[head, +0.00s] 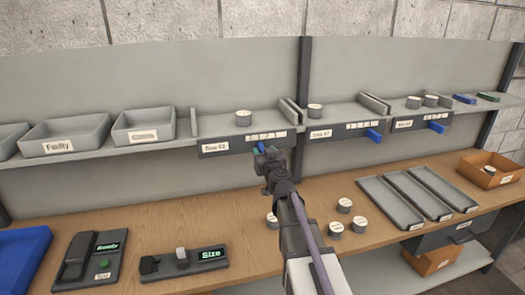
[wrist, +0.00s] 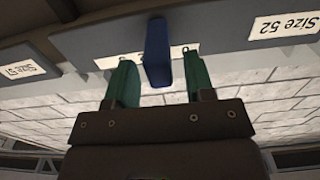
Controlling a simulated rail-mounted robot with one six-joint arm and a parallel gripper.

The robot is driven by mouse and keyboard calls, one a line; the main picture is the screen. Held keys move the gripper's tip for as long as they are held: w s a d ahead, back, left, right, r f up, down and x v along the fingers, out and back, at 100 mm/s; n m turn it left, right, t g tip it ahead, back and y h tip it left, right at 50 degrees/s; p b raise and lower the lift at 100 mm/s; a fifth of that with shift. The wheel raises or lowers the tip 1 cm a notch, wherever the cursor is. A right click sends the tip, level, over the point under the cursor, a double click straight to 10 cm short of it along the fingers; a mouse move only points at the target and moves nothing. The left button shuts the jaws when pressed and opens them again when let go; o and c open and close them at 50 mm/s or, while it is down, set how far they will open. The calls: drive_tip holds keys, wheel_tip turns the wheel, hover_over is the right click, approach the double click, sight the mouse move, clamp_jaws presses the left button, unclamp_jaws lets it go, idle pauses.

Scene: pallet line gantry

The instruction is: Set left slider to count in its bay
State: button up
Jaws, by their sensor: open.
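The left bay (head: 222,124) is a grey shelf bay with a dark front strip. A "Size" label (head: 217,146) and a white number scale (head: 266,135) are on this strip. One round can (head: 243,118) stands in the bay. My gripper (head: 264,150) is at the strip, below the scale. In the wrist view the blue left slider (wrist: 157,52) sits between the open green fingers of my gripper (wrist: 156,80), with a gap on each side. In the head view the gripper mostly hides this slider, so its exact scale mark cannot be told.
The middle bay holds one can (head: 315,110) and has a blue slider (head: 374,135). The right bay holds two cans (head: 413,102) and has another blue slider (head: 437,127). Several loose cans (head: 343,205) stand on the wooden bench (head: 200,220), near my arm.

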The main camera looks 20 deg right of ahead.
drive_tip(key=s+a, duration=0.1)
drive_tip(key=s, duration=0.7)
drive_tip(key=s+a+f+n+g+y, duration=0.1)
drive_tip(key=s+a+f+g+y, duration=0.25)
drive_tip(key=a+f, duration=0.2)
drive_tip(key=s+a+f+n+g+y, duration=0.1)
drive_tip(key=s+a+f+g+y, duration=0.2)
drive_tip(key=a+f+g+y, duration=0.3)
drive_tip(key=s+a+f+g+h, duration=0.1)
drive_tip(key=s+f+g+h, duration=0.1)
drive_tip(key=s, duration=0.4)
drive_tip(key=s+a+f+g+h, duration=0.2)
drive_tip(key=s+f+g+h, duration=0.1)
drive_tip(key=s+g+h, duration=0.2)
drive_tip(key=shift+s+a+f+m+g, duration=0.3)
drive_tip(key=shift+s+g, duration=0.35)
drive_tip(key=shift+s, duration=0.35)
